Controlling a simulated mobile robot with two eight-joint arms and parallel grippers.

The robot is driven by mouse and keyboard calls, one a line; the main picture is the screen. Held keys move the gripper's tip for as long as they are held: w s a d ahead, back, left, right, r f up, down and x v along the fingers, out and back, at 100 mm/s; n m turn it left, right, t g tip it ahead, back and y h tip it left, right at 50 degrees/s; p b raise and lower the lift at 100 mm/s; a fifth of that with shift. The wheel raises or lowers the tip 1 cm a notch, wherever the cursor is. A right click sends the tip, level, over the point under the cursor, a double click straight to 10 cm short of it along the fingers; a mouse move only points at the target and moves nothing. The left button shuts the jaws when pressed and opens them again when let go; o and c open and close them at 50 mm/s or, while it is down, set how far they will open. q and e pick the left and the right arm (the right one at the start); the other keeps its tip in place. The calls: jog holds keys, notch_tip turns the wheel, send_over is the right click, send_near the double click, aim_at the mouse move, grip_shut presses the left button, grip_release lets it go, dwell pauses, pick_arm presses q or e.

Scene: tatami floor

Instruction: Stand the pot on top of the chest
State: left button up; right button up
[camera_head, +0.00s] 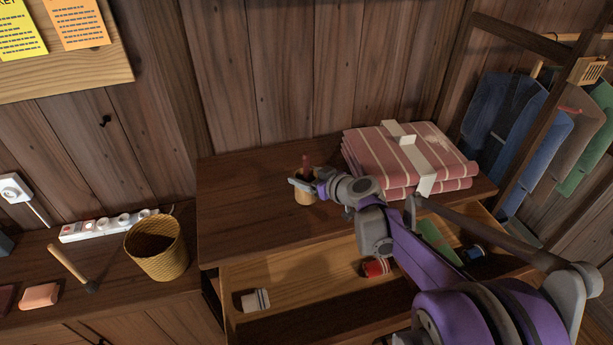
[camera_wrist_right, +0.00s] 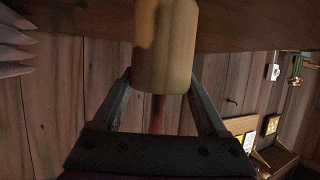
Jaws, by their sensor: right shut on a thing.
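The pot (camera_head: 304,196) is a small tan cylinder with a dark red stick-like part (camera_head: 307,160) at its upper end. My right gripper (camera_head: 304,186) is shut on it, at the left-middle of the chest top (camera_head: 240,210). In the right wrist view the pot (camera_wrist_right: 167,45) sits between the two fingers, its red part (camera_wrist_right: 158,115) toward the palm. The pot looks upright, on or just above the wooden top; I cannot tell whether it touches. The gripper hides part of it. My left gripper is not in view.
Folded pink striped cloth (camera_head: 410,155) fills the chest top's right side; its left side is clear. The open drawer (camera_head: 310,300) below holds a white cup (camera_head: 255,300), a red spool-like item (camera_head: 375,267) and a green item (camera_head: 437,238). A woven basket (camera_head: 157,248) stands left.

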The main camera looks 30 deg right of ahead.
jog(key=shift+f, duration=0.2)
jog(key=o, duration=1.3)
jog(key=shift+r, duration=0.1)
jog(key=shift+s+d+r, duration=0.1)
jog(key=shift+s+r, duration=0.05)
jog(key=shift+r, duration=0.05)
jog(key=p+v, duration=0.1)
jog(key=v, duration=1.1)
jog(key=s+a+f+g+y, duration=0.1)
jog(key=s+a+f+g, duration=0.25)
jog(key=a, duration=0.35)
jog(key=s+a+f+g, duration=0.2)
jog(key=s+a+f, duration=0.2)
jog(key=a, duration=0.3)
jog(key=shift+s+a+f+m+g+h, duration=0.4)
jog(key=shift+s+f, duration=0.7)
jog(key=shift+s, duration=0.75)
jog(key=shift+s+a+f+m+g+h, duration=0.2)
jog(key=shift+s+a+f+g+h, duration=0.4)
jog(key=shift+s+f, duration=0.9)
jog(key=shift+s+a+f+m+g+h, duration=0.35)
jog(key=shift+s+a+f+h, duration=0.35)
jog(key=shift+s, duration=1.5)
jog(key=shift+d, duration=0.1)
